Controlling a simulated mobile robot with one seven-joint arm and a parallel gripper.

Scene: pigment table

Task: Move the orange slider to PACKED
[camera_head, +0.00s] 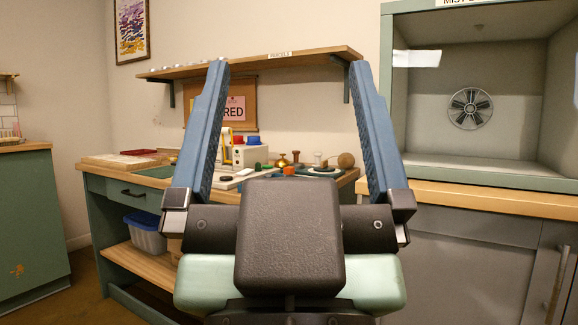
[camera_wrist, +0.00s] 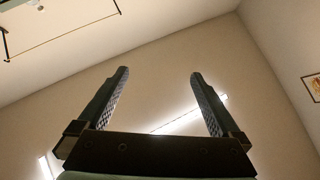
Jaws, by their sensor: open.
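My gripper (camera_head: 287,68) is raised in front of the head camera, its two blue fingers wide apart with nothing between them. I cannot make out an orange slider or a PACKED mark. A small orange item (camera_head: 289,170) sits on the bench, too small to identify.
The green workbench (camera_head: 122,193) carries small tools, stamps and a white device (camera_head: 250,155). A wooden shelf (camera_head: 300,60) labelled PARCELS hangs above. A grey booth (camera_head: 500,150) with a fan stands at right, a green cabinet (camera_head: 30,220) at left.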

